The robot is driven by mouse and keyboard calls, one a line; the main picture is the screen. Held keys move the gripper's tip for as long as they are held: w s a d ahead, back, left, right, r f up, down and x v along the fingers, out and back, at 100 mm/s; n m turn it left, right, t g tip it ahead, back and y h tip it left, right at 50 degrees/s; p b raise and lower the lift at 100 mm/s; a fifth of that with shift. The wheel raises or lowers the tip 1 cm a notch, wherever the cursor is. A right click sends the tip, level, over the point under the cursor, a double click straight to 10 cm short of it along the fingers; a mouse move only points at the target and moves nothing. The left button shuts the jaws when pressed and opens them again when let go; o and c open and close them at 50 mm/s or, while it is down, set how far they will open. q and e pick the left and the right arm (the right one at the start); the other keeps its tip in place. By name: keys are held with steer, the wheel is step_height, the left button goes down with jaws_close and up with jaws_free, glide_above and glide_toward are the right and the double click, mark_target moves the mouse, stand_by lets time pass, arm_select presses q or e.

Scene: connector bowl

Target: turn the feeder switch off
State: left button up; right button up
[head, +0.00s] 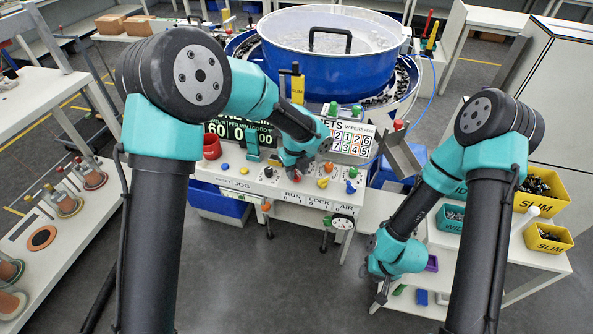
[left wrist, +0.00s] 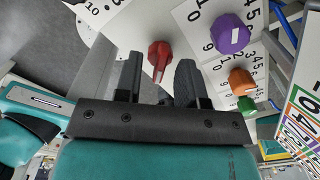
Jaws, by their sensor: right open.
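A control panel (head: 245,180) with coloured knobs and labels such as RUN, LOCK and AIR stands in front of the blue bowl feeder. I cannot read a feeder label on any switch. My left gripper (head: 297,172) is low over the panel, pointing down, and hides part of it. In the left wrist view its fingers are open, with a red knob (left wrist: 159,55) showing between the fingertips; I cannot tell whether they touch it. A purple knob (left wrist: 232,35) and an orange knob (left wrist: 240,79) lie to the right. My right gripper (head: 380,292) is open and empty, low at the right.
The blue bowl feeder (head: 320,75) stands behind the panel. A number display (head: 352,140) and a grey chute (head: 401,152) are close to the right of my left gripper. Yellow SLIM bins (head: 548,237) stand on the right table. Floor in front of the panel is clear.

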arm_select(q)
steer(key=shift+f, duration=0.1)
steer(key=shift+c, duration=0.2)
jaws_close()
steer(key=shift+n, duration=0.4)
steer(key=n, duration=0.8)
steer(key=shift+n, duration=0.3)
steer(key=n, duration=0.4)
steer(key=shift+n, duration=0.3)
steer(key=n, duration=0.4)
